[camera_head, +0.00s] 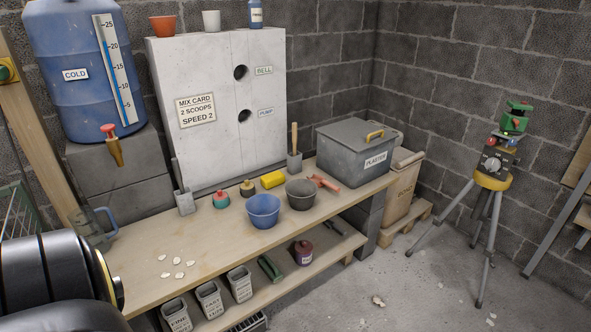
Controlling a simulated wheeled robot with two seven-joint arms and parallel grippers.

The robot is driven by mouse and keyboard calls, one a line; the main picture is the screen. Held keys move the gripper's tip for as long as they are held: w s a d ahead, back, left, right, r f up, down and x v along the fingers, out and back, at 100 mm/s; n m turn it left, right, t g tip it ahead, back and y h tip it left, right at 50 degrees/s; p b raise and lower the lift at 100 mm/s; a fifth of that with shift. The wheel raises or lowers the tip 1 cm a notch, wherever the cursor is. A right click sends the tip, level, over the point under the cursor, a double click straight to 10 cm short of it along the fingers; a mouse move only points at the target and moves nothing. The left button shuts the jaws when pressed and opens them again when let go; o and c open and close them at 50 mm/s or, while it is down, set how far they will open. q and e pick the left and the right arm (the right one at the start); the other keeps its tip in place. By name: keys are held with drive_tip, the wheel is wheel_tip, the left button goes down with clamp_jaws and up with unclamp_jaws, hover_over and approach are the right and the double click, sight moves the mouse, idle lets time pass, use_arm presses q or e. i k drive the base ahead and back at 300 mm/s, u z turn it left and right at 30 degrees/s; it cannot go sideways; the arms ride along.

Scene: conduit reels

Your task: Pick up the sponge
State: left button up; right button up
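A small yellow block that looks like the sponge (272,180) lies on the wooden bench (150,238), towards its back edge. It sits just behind the gap between a blue bowl (263,211) and a dark grey bowl (301,194). A small dark round item with a tan top (248,189) is close on its left. Neither of my grippers shows in the head view, so I cannot see whether they are open or shut. A black part at the lower left looks like my own arm.
A red-handled tool (324,184) lies right of the bowls, before a grey plaster bin (360,150). A teal-and-red item (221,200) and a grey scoop (184,200) stand left. White chips (178,262) lie on the otherwise clear front bench. A tripod (489,205) stands right.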

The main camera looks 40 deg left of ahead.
sight(275, 179)
drive_tip(key=i, duration=2.7)
drive_tip(key=u, duration=2.6)
